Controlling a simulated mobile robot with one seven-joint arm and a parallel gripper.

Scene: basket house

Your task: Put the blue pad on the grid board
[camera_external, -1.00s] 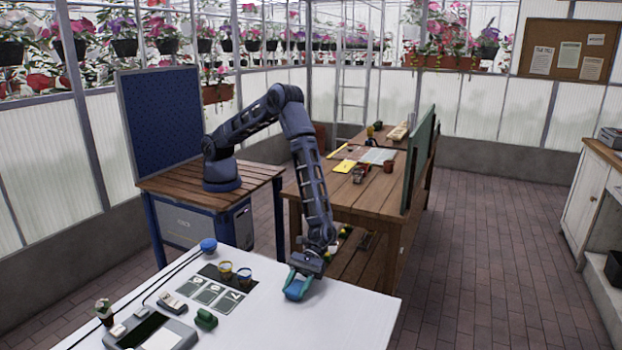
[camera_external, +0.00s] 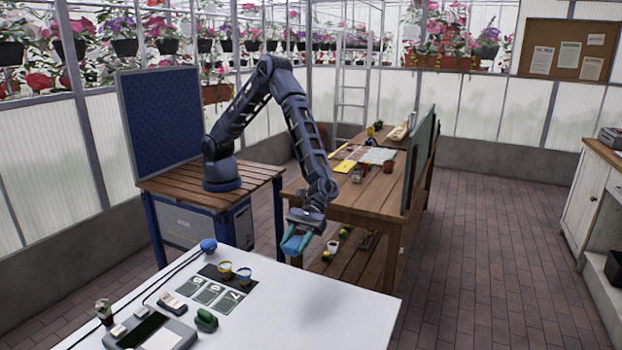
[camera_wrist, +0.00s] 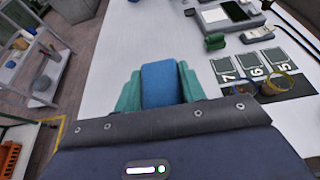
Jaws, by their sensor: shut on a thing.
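The blue pad (camera_external: 292,243) is held between the teal fingers of my gripper (camera_external: 298,243), raised above the far right part of the white table. In the wrist view the pad (camera_wrist: 161,84) sits upright between the two fingers (camera_wrist: 160,92), with its lower end hidden by the gripper body. A dark flat board (camera_external: 213,271) lies on the table to the left of my gripper, beside green number cards (camera_external: 209,292). A dark blue dotted panel (camera_external: 160,115) stands upright at the back left. I cannot tell which of these is the grid board.
Two small round cups, one yellow (camera_external: 225,270) and one blue-and-yellow (camera_external: 244,276), stand on the dark board. A blue ball-like thing (camera_external: 208,245) with cables is at the table's far edge. The white table's right part (camera_external: 310,310) is clear. A wooden bench (camera_external: 350,195) stands behind.

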